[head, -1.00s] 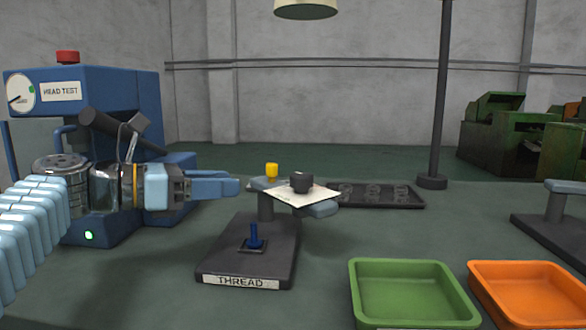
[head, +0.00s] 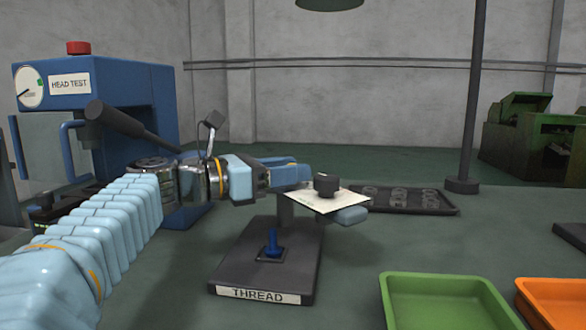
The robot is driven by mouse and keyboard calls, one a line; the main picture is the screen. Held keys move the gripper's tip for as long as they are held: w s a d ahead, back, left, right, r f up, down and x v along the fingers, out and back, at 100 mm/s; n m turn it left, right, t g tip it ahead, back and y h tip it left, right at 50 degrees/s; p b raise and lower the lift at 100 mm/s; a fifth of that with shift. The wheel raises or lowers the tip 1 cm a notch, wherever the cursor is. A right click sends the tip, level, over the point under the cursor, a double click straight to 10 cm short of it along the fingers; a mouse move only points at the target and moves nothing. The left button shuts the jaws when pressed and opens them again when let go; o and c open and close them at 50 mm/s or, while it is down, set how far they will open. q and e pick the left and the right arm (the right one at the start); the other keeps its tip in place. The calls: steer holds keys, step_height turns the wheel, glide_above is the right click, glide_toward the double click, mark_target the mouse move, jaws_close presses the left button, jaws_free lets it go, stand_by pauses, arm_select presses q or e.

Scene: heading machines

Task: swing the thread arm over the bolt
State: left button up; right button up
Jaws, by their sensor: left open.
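The thread stand (head: 255,262), a dark base with a THREAD label, is in the middle of the head view. A blue bolt (head: 272,240) stands upright in a square seat on it. Contact cannot be told. My right gripper is out of view.
The blue HEAD TEST machine (head: 110,95) stands left, behind my left arm. A dark tray (head: 405,199) lies behind the stand, near a lamp pole (head: 468,110). Green (head: 440,282) and orange (head: 550,290) trays are at front right.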

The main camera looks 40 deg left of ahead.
arm_select(q)
steer(key=shift+w+d, duration=0.25)
steer(key=shift+w, duration=0.25)
steer(key=shift+c, duration=0.2)
